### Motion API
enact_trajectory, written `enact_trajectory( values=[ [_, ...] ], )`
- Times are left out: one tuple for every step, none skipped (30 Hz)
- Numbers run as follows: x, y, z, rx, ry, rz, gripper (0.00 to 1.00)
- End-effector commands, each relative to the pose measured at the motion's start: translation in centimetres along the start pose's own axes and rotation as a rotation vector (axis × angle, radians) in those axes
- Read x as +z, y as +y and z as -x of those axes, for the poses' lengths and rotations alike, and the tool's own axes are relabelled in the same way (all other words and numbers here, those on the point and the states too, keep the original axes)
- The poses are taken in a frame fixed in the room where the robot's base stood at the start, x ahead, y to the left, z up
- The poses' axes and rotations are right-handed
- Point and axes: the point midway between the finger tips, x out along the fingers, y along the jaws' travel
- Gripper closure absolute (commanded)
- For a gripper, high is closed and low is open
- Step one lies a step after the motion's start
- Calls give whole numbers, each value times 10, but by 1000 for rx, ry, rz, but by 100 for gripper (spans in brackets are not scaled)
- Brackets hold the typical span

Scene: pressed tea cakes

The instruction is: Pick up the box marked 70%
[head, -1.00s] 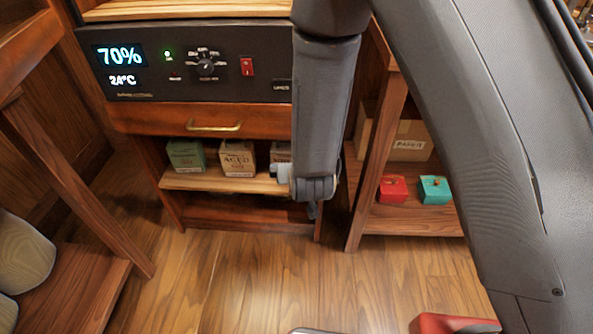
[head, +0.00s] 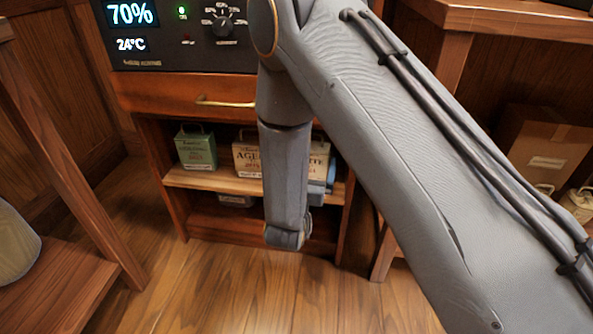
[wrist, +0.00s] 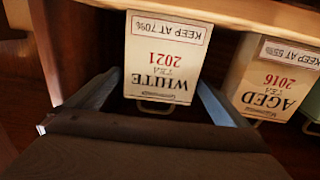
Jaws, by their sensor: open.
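The white box labelled "White Tea 2021" and "Keep at 70%" (wrist: 165,55) appears upside down in the wrist view. In the head view the white box (head: 318,163) stands on the cabinet shelf, partly hidden behind my arm. My gripper (wrist: 158,80) is open, its two fingers reaching to either side of the white box's lower part in the wrist view. I cannot tell whether they touch it. In the head view the gripper is mostly hidden behind my arm.
An "Aged Tea 2016" box marked 55% (wrist: 273,80) stands close beside the white box. A green box (head: 196,150) stands farther left on the shelf (head: 215,181). Above are a drawer (head: 170,98) and a panel reading 70% (head: 132,15). A carton (head: 545,150) is at right.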

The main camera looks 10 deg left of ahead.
Motion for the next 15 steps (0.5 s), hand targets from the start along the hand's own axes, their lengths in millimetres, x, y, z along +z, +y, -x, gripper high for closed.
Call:
enact_trajectory(
  values=[
    [0, 2, -4, 7, 5, -2, 0],
    [0, 3, -7, 9, 7, -2, 0],
    [0, 3, -11, 11, 8, -3, 0],
    [0, 3, -14, 11, 8, -4, 0],
    [0, 3, -18, 12, 9, -4, 0],
    [0, 3, -22, 11, 9, -4, 0],
    [0, 3, -24, 10, 8, -4, 0],
    [0, 2, -26, 9, 7, -3, 0],
    [0, 1, -28, 7, 6, -2, 0],
    [0, 1, -29, 6, 6, -2, 0],
    [1, 1, -30, 6, 6, -2, 0],
    [1, 0, -33, 6, 6, -2, 0],
    [1, 1, -35, 6, 7, -3, 0],
    [2, 1, -38, 7, 8, -3, 0],
    [2, 1, -42, 8, 8, -4, 0]
  ],
)
